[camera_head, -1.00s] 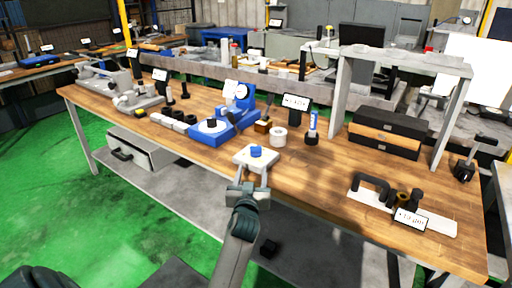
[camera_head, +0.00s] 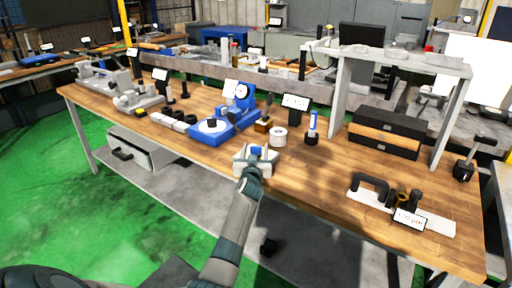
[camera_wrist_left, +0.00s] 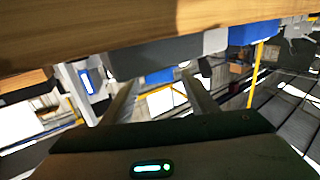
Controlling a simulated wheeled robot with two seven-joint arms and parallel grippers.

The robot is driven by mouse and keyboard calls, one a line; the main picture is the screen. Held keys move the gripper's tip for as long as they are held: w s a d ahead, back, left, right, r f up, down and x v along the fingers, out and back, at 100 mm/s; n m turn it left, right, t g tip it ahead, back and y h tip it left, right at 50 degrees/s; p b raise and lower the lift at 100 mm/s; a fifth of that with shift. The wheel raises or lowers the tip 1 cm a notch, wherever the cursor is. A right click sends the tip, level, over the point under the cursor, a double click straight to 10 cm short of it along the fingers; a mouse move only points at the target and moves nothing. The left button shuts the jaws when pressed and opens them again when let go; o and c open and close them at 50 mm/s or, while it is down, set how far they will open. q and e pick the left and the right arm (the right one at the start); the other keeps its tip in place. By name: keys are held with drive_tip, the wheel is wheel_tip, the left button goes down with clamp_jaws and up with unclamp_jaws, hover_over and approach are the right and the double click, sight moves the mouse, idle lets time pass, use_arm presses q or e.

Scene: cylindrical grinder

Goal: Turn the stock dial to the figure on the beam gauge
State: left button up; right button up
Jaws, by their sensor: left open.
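A blue knob (camera_head: 257,151), which appears to be the stock dial, sits on a pale block at the front edge of the workbench. A blue stand with a round white gauge face (camera_head: 241,91), perhaps the beam gauge, stands behind it to the left; its figure is too small to read. My left gripper (camera_head: 254,163) is open at the front of the pale block, close to the knob and partly covering the block. In the left wrist view the open fingers (camera_wrist_left: 160,90) have nothing clearly between them. Contact with the knob cannot be told. My right gripper is not in view.
A white roll (camera_head: 279,137) and a small brass-coloured block (camera_head: 263,125) stand just behind the pale block. Bare wood lies between.

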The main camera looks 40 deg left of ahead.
use_arm(q)
drive_tip(key=shift+x, duration=0.8)
drive_tip(key=shift+w+a, duration=0.15)
drive_tip(key=shift+w, duration=0.15)
drive_tip(key=c, duration=1.1)
drive_tip(key=shift+o, duration=0.2)
